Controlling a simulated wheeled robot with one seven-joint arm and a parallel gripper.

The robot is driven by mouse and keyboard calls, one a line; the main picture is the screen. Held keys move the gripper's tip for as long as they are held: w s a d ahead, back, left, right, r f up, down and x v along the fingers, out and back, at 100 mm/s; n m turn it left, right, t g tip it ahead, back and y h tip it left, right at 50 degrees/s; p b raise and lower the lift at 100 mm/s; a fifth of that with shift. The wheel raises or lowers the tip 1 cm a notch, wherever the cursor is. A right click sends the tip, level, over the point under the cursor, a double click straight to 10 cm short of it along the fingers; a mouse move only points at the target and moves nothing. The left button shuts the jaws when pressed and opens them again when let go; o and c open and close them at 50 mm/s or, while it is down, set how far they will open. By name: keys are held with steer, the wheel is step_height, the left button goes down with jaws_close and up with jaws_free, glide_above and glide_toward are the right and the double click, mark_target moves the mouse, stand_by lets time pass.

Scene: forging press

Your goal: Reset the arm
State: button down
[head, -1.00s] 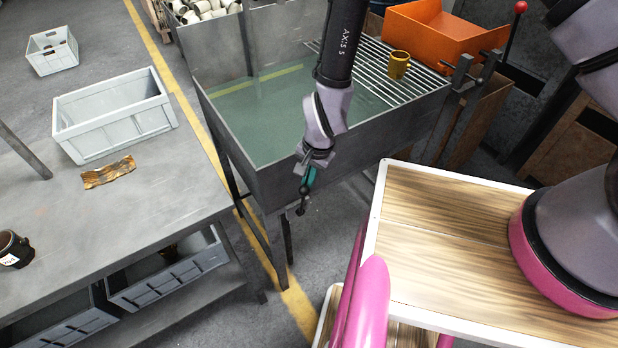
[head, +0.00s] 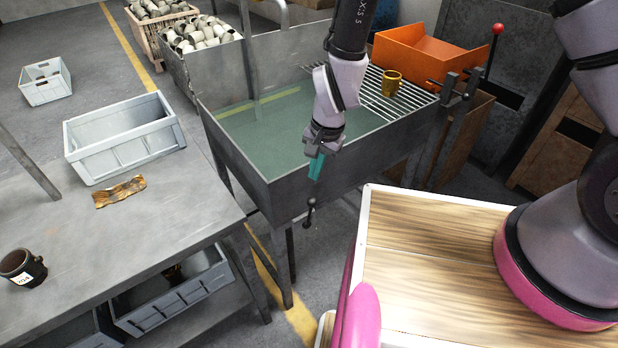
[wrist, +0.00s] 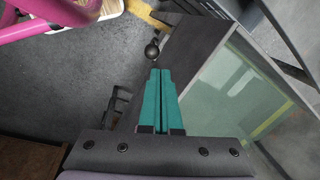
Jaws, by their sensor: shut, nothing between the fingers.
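My gripper (head: 316,166) hangs in front of the near wall of the quench tank (head: 325,185) in the head view, pointing down. Its teal fingers (wrist: 158,98) are together and hold nothing in the wrist view. My arm comes down from the top of the head view, over the tank. A black ball-ended handle (head: 310,212) is below the fingertips in the head view. The handle also shows beyond the fingertips in the wrist view (wrist: 152,50), apart from them.
A yellow mug (head: 391,83) stands on the tank's rack, near an orange bin (head: 425,47). The steel table (head: 150,228) at left bears a grey crate (head: 125,150), a brown strip (head: 120,191) and a dark mug (head: 22,268). A red-knobbed lever (head: 492,50) stands at right.

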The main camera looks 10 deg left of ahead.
stand_by(0.4)
steer(key=w+d+r+t+y, duration=0.1)
steer(key=w+d+r, duration=0.3)
steer(key=r, duration=0.5)
steer(key=w+d+r+t, duration=0.1)
steer(key=w+d+r, duration=0.3)
steer(key=r, duration=0.4)
steer(key=w+d+r+y, duration=0.1)
steer(key=w+d+r, duration=0.3)
steer(key=r, duration=0.5)
steer(key=s+d+r+t, duration=0.2)
steer(key=d+r, duration=1)
steer(key=d, duration=0.1)
steer(key=s+d+r+t+h, duration=0.1)
steer(key=s+d+r, duration=0.2)
steer(key=s+d, duration=0.1)
steer(key=s+d+r+m+t+h, duration=0.1)
steer(key=s+d+r, duration=0.2)
steer(key=d, duration=0.4)
steer(key=shift+s+t, duration=0.4)
steer(key=shift+s, duration=0.45)
